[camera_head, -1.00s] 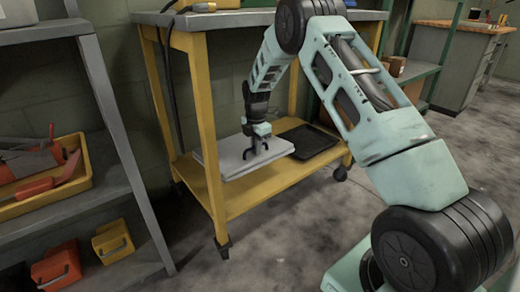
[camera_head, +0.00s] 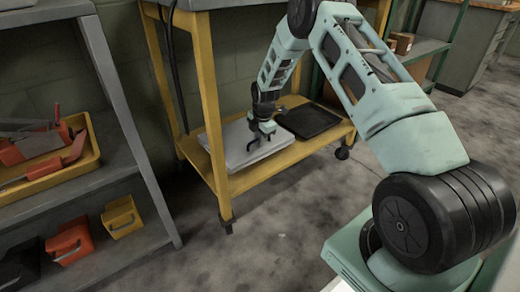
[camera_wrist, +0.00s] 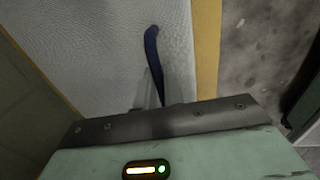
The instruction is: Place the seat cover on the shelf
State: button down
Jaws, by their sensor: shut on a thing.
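A flat, light grey slab-like piece, which I take for the seat cover (camera_head: 240,150), lies on or just above the lower shelf (camera_head: 265,173) of the yellow-framed cart. Any small gap under it cannot be told. My gripper (camera_head: 262,139) points down over its top. In the wrist view, my gripper (camera_wrist: 162,88) is shut on a dark blue curved strip (camera_wrist: 152,50) that stands out against the grey, woven-looking surface (camera_wrist: 90,50). The strip seems to belong to the seat cover, but its join is hidden.
A black tray (camera_head: 309,120) lies on the same shelf to the right. The cart's front leg (camera_head: 213,110) stands near the seat cover. A grey rack on the left holds a yellow tray (camera_head: 70,172), an orange bin (camera_head: 70,240) and a yellow bin (camera_head: 122,217). The floor in front is clear.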

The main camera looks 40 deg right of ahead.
notch_tip(320, 180, down, 4)
jog(key=shift+r+b, duration=0.1)
jog(key=shift+b, duration=0.7)
jog(key=c, duration=1.5)
grip_release()
notch_tip(320, 180, up, 12)
jog(key=s+p, duration=0.1)
jog(key=p, duration=0.4)
jog(key=shift+s, duration=0.4)
